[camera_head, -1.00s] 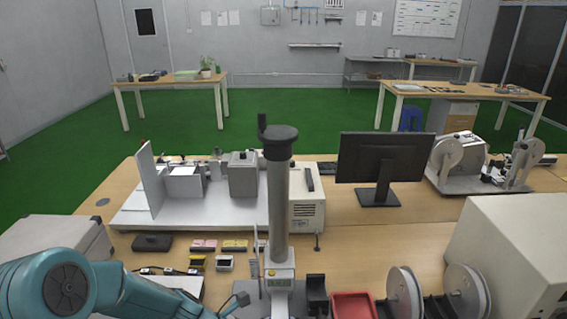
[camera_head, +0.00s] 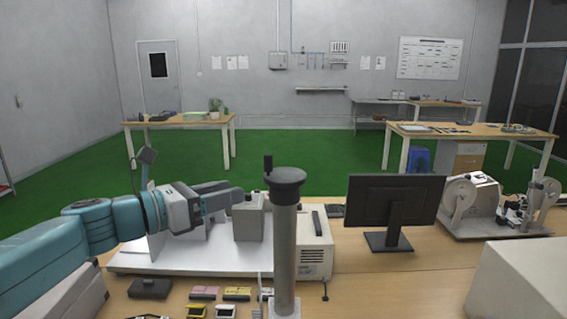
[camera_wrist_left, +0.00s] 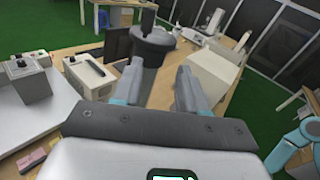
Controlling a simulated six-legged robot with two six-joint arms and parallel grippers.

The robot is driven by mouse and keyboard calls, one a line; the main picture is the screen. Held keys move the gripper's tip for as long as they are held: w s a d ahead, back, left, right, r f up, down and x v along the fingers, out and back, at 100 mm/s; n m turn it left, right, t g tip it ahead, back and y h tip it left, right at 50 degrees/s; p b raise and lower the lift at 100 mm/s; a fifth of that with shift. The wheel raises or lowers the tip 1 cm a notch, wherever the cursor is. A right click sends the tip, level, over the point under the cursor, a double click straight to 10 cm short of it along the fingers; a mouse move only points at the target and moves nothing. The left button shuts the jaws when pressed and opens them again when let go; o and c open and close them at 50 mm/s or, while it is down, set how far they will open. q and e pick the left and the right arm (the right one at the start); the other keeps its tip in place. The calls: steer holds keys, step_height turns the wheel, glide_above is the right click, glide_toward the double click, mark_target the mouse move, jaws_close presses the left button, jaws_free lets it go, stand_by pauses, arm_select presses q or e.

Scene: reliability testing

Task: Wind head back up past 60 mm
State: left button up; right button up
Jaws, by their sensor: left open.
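A grey upright column (camera_head: 284,250) stands in the front middle of the head view, its lower end cut off. On top is a dark round wheel (camera_head: 287,177) with an upright knob (camera_head: 267,164) at its left rim. My left gripper (camera_head: 241,193) is raised, left of the wheel, pointing right. In the left wrist view its fingers (camera_wrist_left: 158,88) are open and empty, with the wheel (camera_wrist_left: 155,46) and knob (camera_wrist_left: 148,20) beyond the tips. I cannot tell whether they touch. The head and any scale reading are out of view. My right gripper does not show.
A grey block (camera_head: 249,222) on a white-based machine and a beige box (camera_head: 314,250) stand behind the column. A monitor (camera_head: 394,202) is to the right, with a reel machine (camera_head: 480,205) beyond. A pale cabinet (camera_head: 525,285) fills the front right corner.

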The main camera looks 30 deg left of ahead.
mark_target(265, 160)
arm_select(q)
steer(key=s+a+r+t+y, duration=0.1)
steer(key=s+a+r, duration=0.1)
steer(key=s+r, duration=0.1)
steer(key=shift+y, duration=0.4)
steer(key=p+x, duration=0.3)
steer(key=x, duration=1.1)
steer(key=shift+w+a+r, duration=0.1)
steer(key=shift+w+r, duration=0.05)
steer(key=shift+w, duration=0.1)
steer(key=shift+w+d+p, duration=0.3)
steer(key=shift+w+p, duration=0.05)
steer(key=shift+w, duration=0.2)
steer(key=shift+a, duration=0.1)
jaws_close()
